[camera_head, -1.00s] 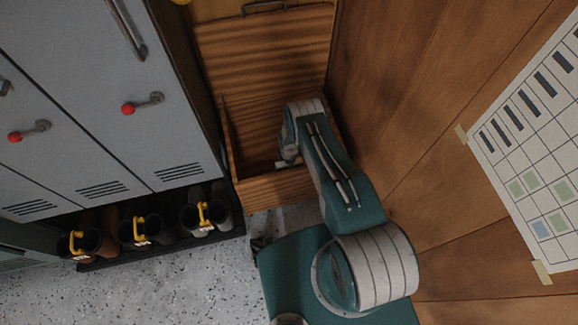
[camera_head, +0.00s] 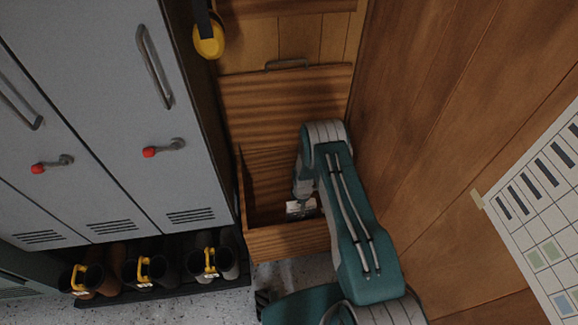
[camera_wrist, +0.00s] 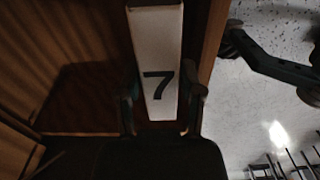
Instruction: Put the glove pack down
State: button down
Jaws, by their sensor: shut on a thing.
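The glove pack (camera_wrist: 156,62) is a pale, narrow block marked with a dark 7, between the two fingers in the wrist view. My gripper (camera_wrist: 162,108) is shut on it. In the head view, the pack shows as a small white patch (camera_head: 301,207) under my gripper (camera_head: 302,196), at the opening of a wooden chest (camera_head: 288,241), just behind its front wall. The chest's lid (camera_head: 285,103) is raised. I cannot tell whether the pack touches the chest floor. My arm hides the chest's right side.
Grey lockers (camera_head: 100,120) stand to the left, with boots (camera_head: 205,262) on a dark tray below. A wooden wall (camera_head: 440,130) with a paper chart (camera_head: 545,215) is close on the right. Yellow ear defenders (camera_head: 208,42) hang above. Speckled floor lies in front.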

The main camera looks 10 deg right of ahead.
jog(key=shift+r, duration=0.1)
notch_tip(320, 180, up, 34)
jog(key=m, duration=1.8)
jog(key=shift+s+f, duration=0.25)
jog(key=shift+s, duration=0.1)
